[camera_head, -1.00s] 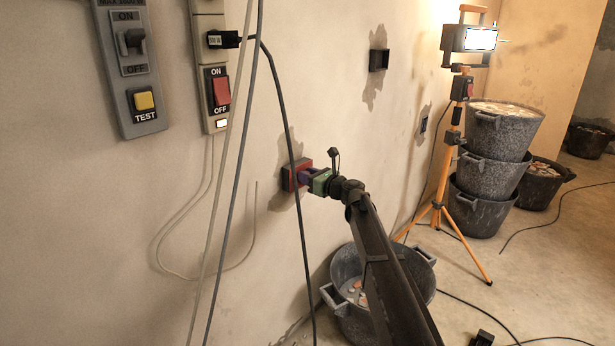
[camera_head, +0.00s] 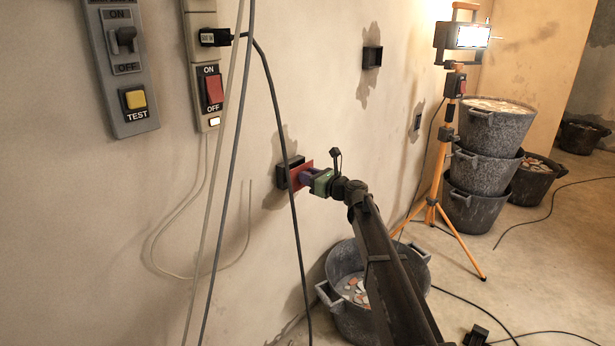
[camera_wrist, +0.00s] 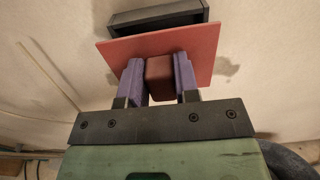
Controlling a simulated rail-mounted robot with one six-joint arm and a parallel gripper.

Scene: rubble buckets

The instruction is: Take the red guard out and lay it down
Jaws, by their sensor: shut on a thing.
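The red guard (camera_head: 303,173) is a flat red plate with a block-shaped grip (camera_wrist: 159,78) on its face. My gripper (camera_wrist: 160,84) has its two purple fingers shut on that grip, one on each side. In the head view my gripper (camera_head: 309,177) reaches the wall from the right. The black wall box (camera_head: 284,172) is behind the plate, and part of its dark frame shows to the left. In the wrist view the black box (camera_wrist: 158,17) shows above and behind the plate, which is tilted and appears apart from it.
A grey bucket with rubble (camera_head: 345,312) stands on the floor below my arm. An orange tripod lamp (camera_head: 437,180) and stacked buckets (camera_head: 490,160) stand at the right. Floor on the right has open room and cables.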

